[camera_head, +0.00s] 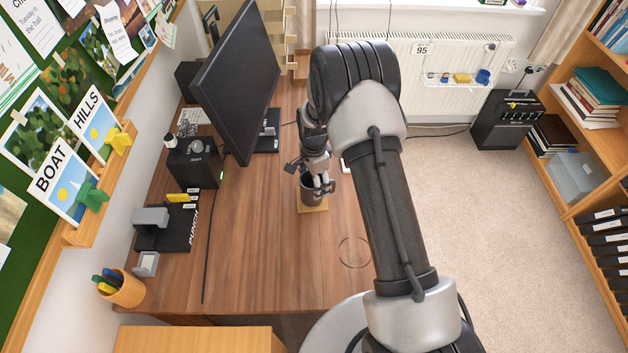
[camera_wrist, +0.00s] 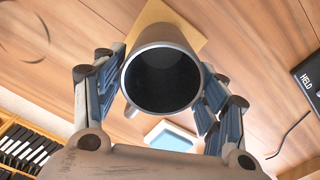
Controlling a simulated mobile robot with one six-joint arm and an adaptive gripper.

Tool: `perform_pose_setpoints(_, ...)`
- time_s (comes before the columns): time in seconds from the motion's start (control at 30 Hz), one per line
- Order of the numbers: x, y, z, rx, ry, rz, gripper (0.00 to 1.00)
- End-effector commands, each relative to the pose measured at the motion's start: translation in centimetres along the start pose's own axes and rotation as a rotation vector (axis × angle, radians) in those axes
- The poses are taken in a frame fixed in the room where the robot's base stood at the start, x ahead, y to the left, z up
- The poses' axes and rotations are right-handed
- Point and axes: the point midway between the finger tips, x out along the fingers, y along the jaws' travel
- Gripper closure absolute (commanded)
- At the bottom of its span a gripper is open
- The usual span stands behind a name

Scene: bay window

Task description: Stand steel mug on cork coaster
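The steel mug (camera_head: 311,196) is upright over the square cork coaster (camera_head: 322,208) on the desk. In the wrist view I look into the open mouth of the mug (camera_wrist: 160,82), with the pale coaster (camera_wrist: 152,14) showing beyond it. My gripper (camera_head: 318,184) is at the mug, with one finger on each side of it.
A monitor (camera_head: 236,80) and a black speaker box (camera_head: 194,162) stand left of the mug. A hole punch (camera_head: 168,230) and an orange pen pot (camera_head: 124,290) are near the left edge. A pale blue-and-white item (camera_wrist: 172,136) lies close to the mug. The front desk area is clear.

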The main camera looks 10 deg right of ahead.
Motion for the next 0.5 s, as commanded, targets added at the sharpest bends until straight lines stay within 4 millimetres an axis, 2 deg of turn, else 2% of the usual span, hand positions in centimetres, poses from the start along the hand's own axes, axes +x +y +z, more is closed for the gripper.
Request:
perform_pose_setpoints(0.1, -0.02, 0.0, 0.0, 0.0, 0.0, 0.0, 0.23)
perform_pose_setpoints(0.5, -0.46, -0.01, 0.0, 0.0, 0.0, 0.0, 0.23)
